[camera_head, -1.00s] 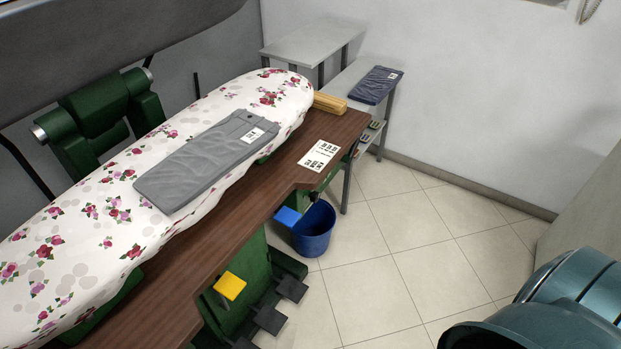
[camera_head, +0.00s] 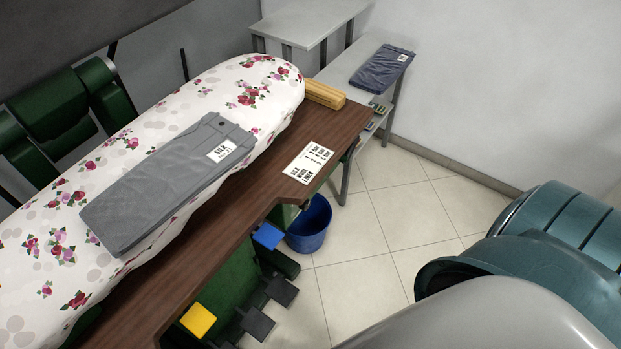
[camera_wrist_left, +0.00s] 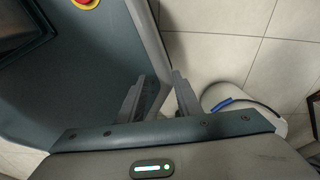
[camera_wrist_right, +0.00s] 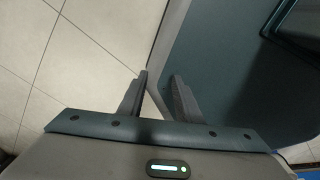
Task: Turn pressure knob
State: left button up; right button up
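No pressure knob can be made out in any view. The pressing table has a floral padded board (camera_head: 165,130) with folded grey trousers (camera_head: 165,180) lying on it, and a brown wooden edge (camera_head: 225,225). In the left wrist view my left gripper (camera_wrist_left: 156,78) has its two fingers apart with nothing between them, above my base and the tiled floor. In the right wrist view my right gripper (camera_wrist_right: 160,76) also has its fingers apart and empty. Neither gripper shows in the head view, only part of my arm at the bottom right.
A printed card (camera_head: 308,162) and a yellow wooden block (camera_head: 324,94) lie at the table's far end. A blue bucket (camera_head: 310,225) stands beside the table, near blue (camera_head: 268,236) and yellow pedals (camera_head: 198,320). Folded dark trousers (camera_head: 382,67) lie on a grey shelf. Tiled floor (camera_head: 375,270) is free.

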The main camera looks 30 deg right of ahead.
pick_arm(q)
jog(key=shift+s+a, duration=0.2)
jog(key=shift+a, duration=0.05)
pick_arm(e)
jog(key=shift+s+a, duration=0.1)
jog(key=shift+s, duration=0.1)
